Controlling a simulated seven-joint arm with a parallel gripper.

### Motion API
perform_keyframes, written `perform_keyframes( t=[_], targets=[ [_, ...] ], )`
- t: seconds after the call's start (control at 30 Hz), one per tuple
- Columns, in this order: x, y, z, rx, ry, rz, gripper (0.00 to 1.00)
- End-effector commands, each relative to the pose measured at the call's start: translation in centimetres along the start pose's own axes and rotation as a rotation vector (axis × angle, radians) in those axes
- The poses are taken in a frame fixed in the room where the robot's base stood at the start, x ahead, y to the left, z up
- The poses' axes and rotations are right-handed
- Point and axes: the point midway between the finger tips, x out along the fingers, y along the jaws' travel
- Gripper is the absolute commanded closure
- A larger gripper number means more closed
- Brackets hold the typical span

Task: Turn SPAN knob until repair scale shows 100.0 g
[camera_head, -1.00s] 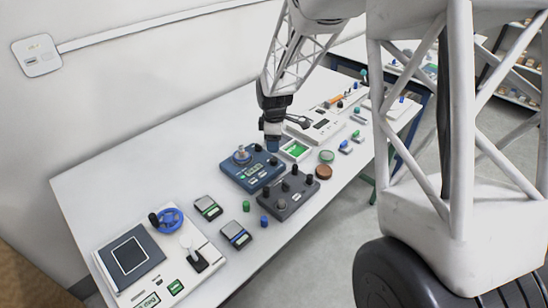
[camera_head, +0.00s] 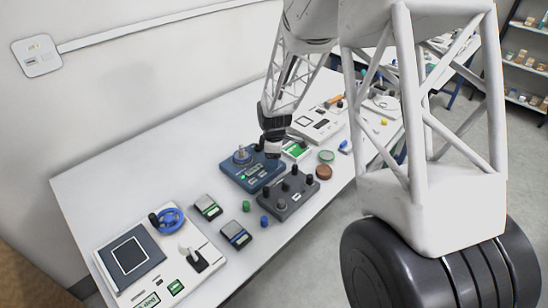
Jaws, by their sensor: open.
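A blue bench device (camera_head: 236,178) stands in the middle of the table, with a round pan carrying a metal piece and a small green display whose digits are too small to read. It appears to be the repair scale. A dark grey box (camera_head: 297,201) with several black knobs stands in front of it, to the right. I cannot read any label, so I cannot tell which knob is SPAN. My gripper (camera_head: 272,152) is open and points down over the blue device's back right corner. It covers part of that corner, and I cannot tell whether it touches anything.
A white panel (camera_head: 205,279) is at front left.

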Motion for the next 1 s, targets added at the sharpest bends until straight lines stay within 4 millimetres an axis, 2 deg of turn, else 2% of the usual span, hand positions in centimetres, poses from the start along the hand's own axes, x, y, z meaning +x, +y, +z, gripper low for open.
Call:
perform_keyframes(
  t=[0.13, 0.4, 0.47, 0.77, 1.0],
  targets=[
    [-0.02, 0.0, 0.0, 0.0, 0.0, 0.0, 0.45],
    [-0.03, -0.01, 0.0, 0.0, 0.0, 0.0, 0.86],
    [-0.03, -0.01, 0.0, 0.0, 0.0, 0.0, 0.93],
    [-0.03, -0.03, 0.01, 0.026, 0.0, -0.001, 0.93],
    [-0.07, 0.0, 0.0, 0.123, 0.0, 0.0, 0.93]
  ],
)
